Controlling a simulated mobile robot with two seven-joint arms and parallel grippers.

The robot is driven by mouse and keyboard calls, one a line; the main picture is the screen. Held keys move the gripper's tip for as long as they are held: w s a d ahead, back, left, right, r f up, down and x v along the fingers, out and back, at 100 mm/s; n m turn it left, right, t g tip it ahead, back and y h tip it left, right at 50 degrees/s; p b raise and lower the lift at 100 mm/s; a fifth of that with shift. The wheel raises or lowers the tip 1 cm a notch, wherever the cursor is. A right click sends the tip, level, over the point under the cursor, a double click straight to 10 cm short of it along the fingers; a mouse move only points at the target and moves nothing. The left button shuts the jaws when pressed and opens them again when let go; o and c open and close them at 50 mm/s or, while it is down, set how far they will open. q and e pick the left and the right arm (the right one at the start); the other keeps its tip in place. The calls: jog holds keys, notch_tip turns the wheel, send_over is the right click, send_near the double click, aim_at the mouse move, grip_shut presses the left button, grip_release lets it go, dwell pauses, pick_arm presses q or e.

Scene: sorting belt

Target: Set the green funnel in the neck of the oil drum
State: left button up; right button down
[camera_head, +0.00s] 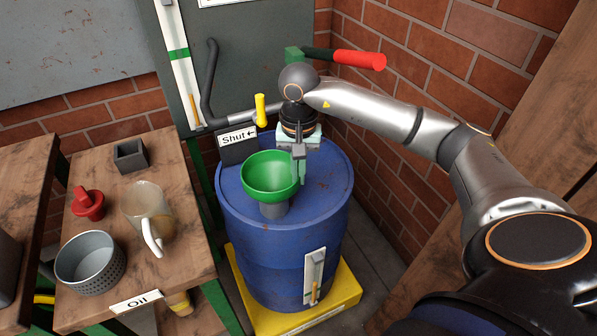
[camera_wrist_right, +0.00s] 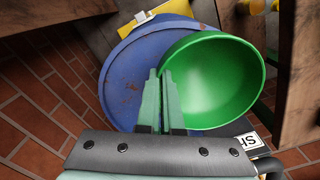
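The green funnel (camera_head: 270,172) is upright over the grey neck (camera_head: 273,210) on top of the blue oil drum (camera_head: 270,245). Its bowl hides its stem, so I cannot tell how deep it sits in the neck. My right gripper (camera_head: 299,178) is at the right side of the funnel's rim. In the right wrist view, my right gripper's fingers (camera_wrist_right: 160,85) are close together on the edge of the funnel (camera_wrist_right: 212,80), with the blue drum (camera_wrist_right: 128,75) below. My left gripper is out of view.
A wooden table (camera_head: 188,235) at left holds a clear jug (camera_head: 140,203), a grey perforated basket (camera_head: 90,262), a red item (camera_head: 88,203) and a dark box (camera_head: 130,155). A "Shut" sign (camera_head: 238,140) and pipe with yellow handle (camera_head: 260,110) stand behind the drum. Brick walls close the right.

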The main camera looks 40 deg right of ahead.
jog(key=c, duration=1)
grip_release()
jog(key=c, duration=0.4)
jog(key=shift+c, duration=0.2)
jog(key=shift+r+p, duration=2.9)
jog(key=shift+r, duration=1.15)
